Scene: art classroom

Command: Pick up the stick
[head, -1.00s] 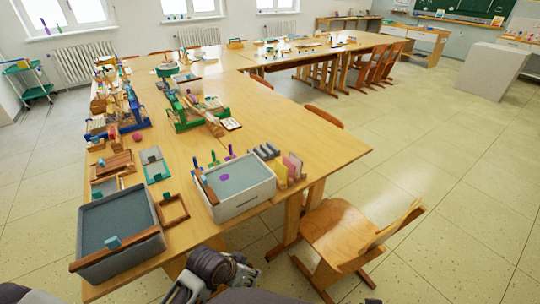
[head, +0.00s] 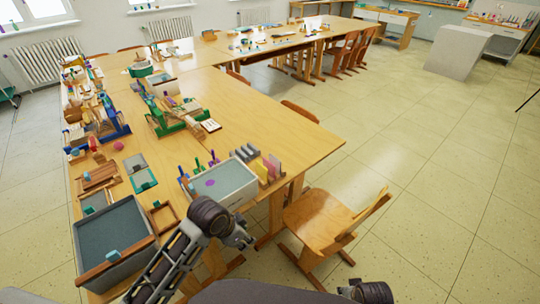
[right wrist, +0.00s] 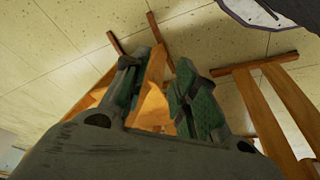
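No single thing is plainly the stick. A brown wooden bar (head: 134,250) lies along the front rim of a grey bin (head: 98,226) at the table's near left corner, beside a small teal block (head: 112,257). My left gripper (head: 245,241) is at the table's near edge, in front of the light-grey bin (head: 228,182); its fingers are too small and dark to tell open from shut. In the right wrist view, my right gripper (right wrist: 157,72) has its two green-padded fingers apart, with nothing between them; chair wood and floor show behind.
A wooden chair (head: 318,221) stands at the table's right side, close to my arms. The long table (head: 250,130) holds blocks, green racks (head: 168,117) and wooden frames on its left. Open floor (head: 430,190) lies to the right.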

